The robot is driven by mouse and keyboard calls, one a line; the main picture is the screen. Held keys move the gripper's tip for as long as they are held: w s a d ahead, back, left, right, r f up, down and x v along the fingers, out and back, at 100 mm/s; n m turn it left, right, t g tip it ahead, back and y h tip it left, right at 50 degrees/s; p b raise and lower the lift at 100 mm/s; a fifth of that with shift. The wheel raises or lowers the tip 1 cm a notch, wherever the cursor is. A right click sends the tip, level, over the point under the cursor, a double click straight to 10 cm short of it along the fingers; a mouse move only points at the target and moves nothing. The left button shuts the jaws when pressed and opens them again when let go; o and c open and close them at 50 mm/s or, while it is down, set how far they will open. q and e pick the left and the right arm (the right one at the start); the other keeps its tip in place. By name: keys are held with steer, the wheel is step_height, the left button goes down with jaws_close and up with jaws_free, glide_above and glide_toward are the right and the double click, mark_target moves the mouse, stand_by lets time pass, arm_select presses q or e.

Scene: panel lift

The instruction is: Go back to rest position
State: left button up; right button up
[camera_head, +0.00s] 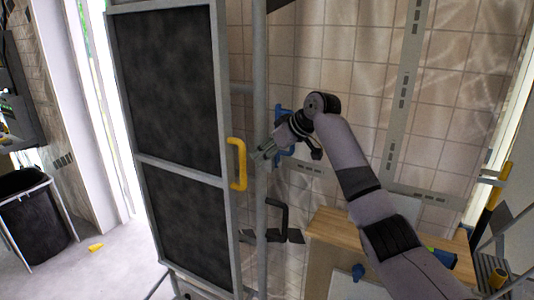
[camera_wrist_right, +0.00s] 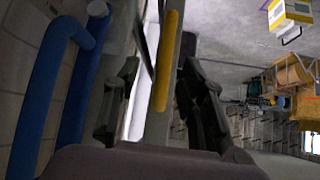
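A tall dark panel (camera_head: 168,95) in a grey metal frame stands left of centre in the head view, with a yellow handle (camera_head: 243,163) on its right edge. My right gripper (camera_head: 264,153) is just right of this handle, with a small gap in the picture. In the right wrist view the two fingers of my right gripper (camera_wrist_right: 161,66) are apart, with the yellow handle (camera_wrist_right: 166,60) showing between their tips. I see nothing held. Whether the fingers touch the handle cannot be told. My left gripper is not in view.
Blue bars (camera_wrist_right: 42,95) pass close beside the right gripper. A tiled wall (camera_head: 340,60) with metal rails is behind my arm. A wooden table (camera_head: 335,226) stands at lower right. A black bin (camera_head: 38,225) and a small yellow object (camera_head: 96,247) are on the left floor.

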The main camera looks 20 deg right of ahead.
stand_by(0.3)
